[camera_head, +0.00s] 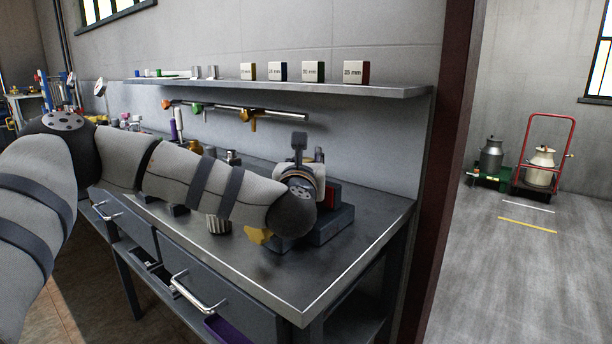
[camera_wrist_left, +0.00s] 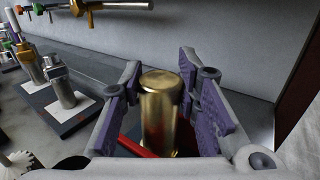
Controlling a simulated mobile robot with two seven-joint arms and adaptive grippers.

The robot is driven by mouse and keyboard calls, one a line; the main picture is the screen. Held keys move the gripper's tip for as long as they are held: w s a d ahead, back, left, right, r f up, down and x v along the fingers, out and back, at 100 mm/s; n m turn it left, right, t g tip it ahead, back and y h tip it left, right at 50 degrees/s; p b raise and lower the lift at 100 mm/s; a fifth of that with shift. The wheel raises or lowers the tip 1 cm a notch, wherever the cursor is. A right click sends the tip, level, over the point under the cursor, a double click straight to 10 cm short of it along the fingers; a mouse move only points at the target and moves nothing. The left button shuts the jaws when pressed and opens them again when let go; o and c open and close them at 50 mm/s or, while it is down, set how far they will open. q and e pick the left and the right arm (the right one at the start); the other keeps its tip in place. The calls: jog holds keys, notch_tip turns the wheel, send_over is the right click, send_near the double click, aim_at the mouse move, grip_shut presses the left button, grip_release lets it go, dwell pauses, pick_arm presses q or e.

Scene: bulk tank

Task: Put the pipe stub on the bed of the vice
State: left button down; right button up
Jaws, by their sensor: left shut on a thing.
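A brass pipe stub (camera_wrist_left: 160,115) stands upright between the fingers of my left gripper (camera_wrist_left: 158,80) in the left wrist view. The gripper is shut on it, with purple pads on both sides. In the head view my left gripper (camera_head: 300,150) is over the right end of the bench, largely hidden by my own wrist. The vice seems to be the dark block with a red part (camera_head: 336,222) just under and behind it. A red part (camera_wrist_left: 137,147) also shows below the stub. Whether the stub touches the vice is hidden. My right gripper is not in view.
The grey workbench (camera_head: 290,290) has clear room at its front right. A shelf (camera_head: 385,91) with labelled blocks and a rail with coloured valves (camera_head: 250,113) are behind. Metal fittings (camera_wrist_left: 62,92) stand on a dark plate to the left in the wrist view.

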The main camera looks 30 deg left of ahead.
pick_arm(q)
notch_tip(320, 180, down, 2)
jog(key=shift+f, duration=0.25)
jog(key=c, duration=1.2)
grip_release()
jog(key=shift+r, duration=0.1)
jog(key=shift+r, duration=0.2)
jog(key=v, duration=1.2)
